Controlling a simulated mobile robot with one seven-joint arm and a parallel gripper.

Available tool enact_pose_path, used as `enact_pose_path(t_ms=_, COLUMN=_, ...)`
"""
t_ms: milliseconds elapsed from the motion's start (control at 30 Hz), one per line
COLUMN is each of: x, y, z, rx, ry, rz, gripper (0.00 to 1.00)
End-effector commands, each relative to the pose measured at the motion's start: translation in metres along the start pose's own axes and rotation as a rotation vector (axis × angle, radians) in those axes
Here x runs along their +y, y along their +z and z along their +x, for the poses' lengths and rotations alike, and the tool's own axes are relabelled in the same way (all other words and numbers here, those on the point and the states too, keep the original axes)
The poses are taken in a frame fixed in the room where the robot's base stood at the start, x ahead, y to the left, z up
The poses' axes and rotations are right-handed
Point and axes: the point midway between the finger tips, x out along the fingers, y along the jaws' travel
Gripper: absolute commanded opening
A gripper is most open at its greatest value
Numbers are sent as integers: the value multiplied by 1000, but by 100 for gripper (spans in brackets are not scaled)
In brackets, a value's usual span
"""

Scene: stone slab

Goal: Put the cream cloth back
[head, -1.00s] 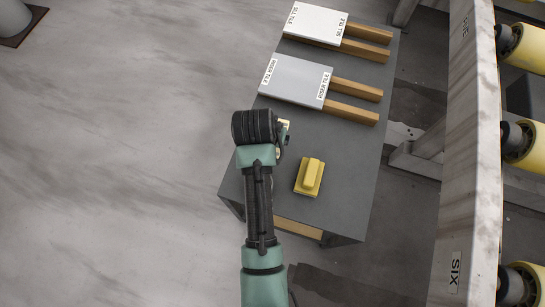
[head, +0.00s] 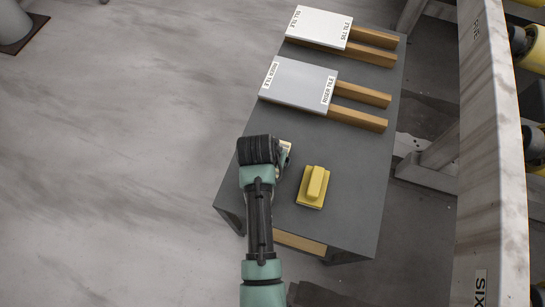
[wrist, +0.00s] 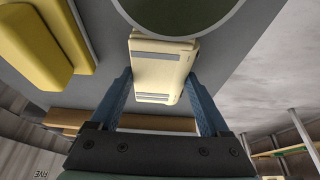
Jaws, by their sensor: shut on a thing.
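The cream cloth (wrist: 160,70) is a folded, pale block with grey stripes, between the two blue fingers of my gripper (wrist: 163,88) in the wrist view. The fingers are shut on its sides. In the head view my gripper (head: 284,156) is over the near left part of the dark grey table (head: 350,185). Only a small cream patch of the cloth (head: 286,147) shows there beside my wrist. I cannot tell whether the cloth touches the tabletop.
A yellow handled block (head: 313,187) stands just right of my gripper, also at upper left in the wrist view (wrist: 45,45). A grey tile (head: 299,85) and a white tile (head: 319,26) lie on wooden bars farther back. A roller frame (head: 493,150) stands right.

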Motion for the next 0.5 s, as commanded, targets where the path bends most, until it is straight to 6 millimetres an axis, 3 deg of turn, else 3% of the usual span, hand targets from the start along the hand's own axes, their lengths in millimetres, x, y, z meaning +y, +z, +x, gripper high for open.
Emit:
enact_pose_path(t_ms=367, x=0, y=3, z=8, rx=1, ry=0, rz=0, gripper=28)
enact_pose_path(t_ms=400, x=0, y=3, z=8, rx=1, ry=0, rz=0, gripper=84)
enact_pose_path(t_ms=500, x=0, y=3, z=7, rx=1, ry=0, rz=0, gripper=100)
